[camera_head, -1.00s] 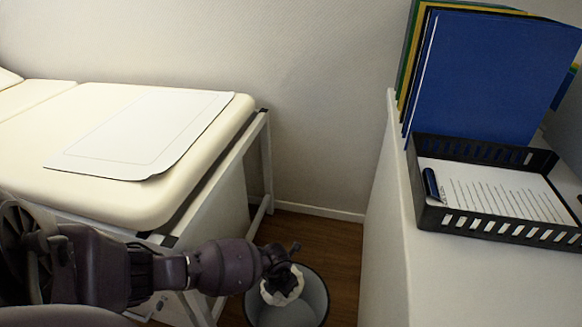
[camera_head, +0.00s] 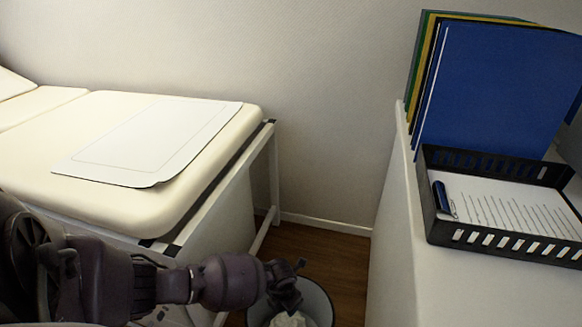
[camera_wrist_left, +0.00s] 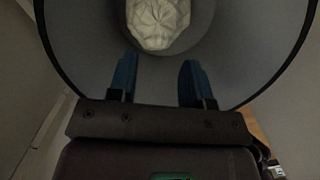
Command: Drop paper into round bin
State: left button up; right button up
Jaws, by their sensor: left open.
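The round grey bin (camera_head: 322,298) stands on the floor between the bed and the cabinet, its lower part cut off by the head view's bottom edge. A crumpled white paper ball (camera_head: 289,320) shows below my left gripper (camera_head: 286,292), within the bin's outline. In the left wrist view the ball (camera_wrist_left: 157,22) is beyond the blue fingertips, apart from them, against the bin's grey inside (camera_wrist_left: 245,60). My left gripper (camera_wrist_left: 158,65) is open and empty over the bin. I cannot tell whether the ball rests on the bottom. My right gripper is not in view.
A cream padded bed (camera_head: 75,215) with a white sheet (camera_head: 150,145) stands at the left. At the right, a white cabinet (camera_head: 400,260) holds a black tray (camera_head: 435,232) with paper and a blue pen, and upright folders (camera_head: 490,95). Wooden floor shows between them.

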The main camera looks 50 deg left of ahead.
pick_arm(q)
notch_tip(320, 180, up, 11)
jog(key=s+p, duration=0.1)
jog(key=p, duration=0.4)
jog(key=shift+s+f, duration=0.15)
jog(key=shift+s, duration=0.05)
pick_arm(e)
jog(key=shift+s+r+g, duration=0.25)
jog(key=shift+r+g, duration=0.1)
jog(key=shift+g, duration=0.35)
pick_arm(q)
jog(key=shift+w, duration=0.1)
